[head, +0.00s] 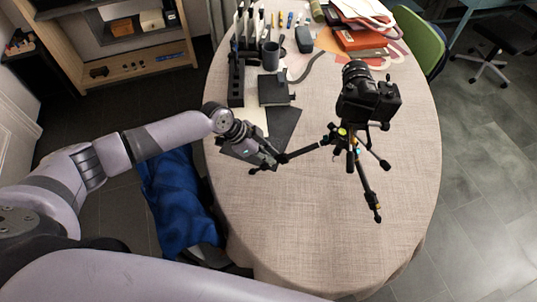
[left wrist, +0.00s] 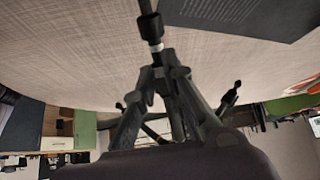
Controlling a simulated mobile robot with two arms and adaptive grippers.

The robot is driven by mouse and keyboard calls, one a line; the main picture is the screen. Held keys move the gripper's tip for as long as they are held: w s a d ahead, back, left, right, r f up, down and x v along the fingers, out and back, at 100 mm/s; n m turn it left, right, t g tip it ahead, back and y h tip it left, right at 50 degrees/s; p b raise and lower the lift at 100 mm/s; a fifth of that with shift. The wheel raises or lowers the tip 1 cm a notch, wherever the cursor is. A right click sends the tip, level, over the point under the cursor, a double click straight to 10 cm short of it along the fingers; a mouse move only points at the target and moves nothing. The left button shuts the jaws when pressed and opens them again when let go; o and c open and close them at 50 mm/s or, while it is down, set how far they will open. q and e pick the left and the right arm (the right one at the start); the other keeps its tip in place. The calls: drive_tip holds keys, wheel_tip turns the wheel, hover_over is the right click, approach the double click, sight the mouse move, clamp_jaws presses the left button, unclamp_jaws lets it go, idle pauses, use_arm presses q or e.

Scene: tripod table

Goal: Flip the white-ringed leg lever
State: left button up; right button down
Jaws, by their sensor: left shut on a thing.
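A small tripod (head: 352,150) with a black camera (head: 367,97) on top stands on the cloth-covered table, its legs spread. One leg points left toward my left gripper (head: 281,158). In the left wrist view the white-ringed leg (left wrist: 149,24) comes down from the top, with a pale ring (left wrist: 156,47) just beyond my fingertips. My left gripper (left wrist: 167,68) is shut on the leg at its lever joint, beside that ring. The fingers hide most of the lever, so its angle cannot be told. My right gripper is not in view.
A dark flat sheet (head: 284,127) and a black box (head: 274,89) lie behind the gripper. A mug (head: 270,55), a black rack (head: 236,84) and orange books (head: 360,38) stand farther back. The front of the table (head: 300,235) is clear.

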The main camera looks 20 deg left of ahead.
use_arm(q)
drive_tip(key=shift+w+r, duration=0.1)
drive_tip(key=shift+r, duration=0.15)
drive_tip(key=shift+r+p, duration=0.35)
drive_tip(key=shift+r, duration=0.1)
drive_tip(key=shift+a, duration=0.1)
drive_tip(key=shift+r, duration=0.15)
drive_tip(key=shift+r+p, duration=0.25)
drive_tip(key=shift+p, duration=0.15)
clamp_jaws()
drive_tip(key=shift+r, duration=0.1)
drive_tip(key=shift+r, duration=0.15)
drive_tip(key=shift+d+r+p, duration=0.15)
drive_tip(key=shift+d+p, duration=0.1)
drive_tip(key=shift+p, duration=0.05)
drive_tip(key=shift+d+r, duration=0.1)
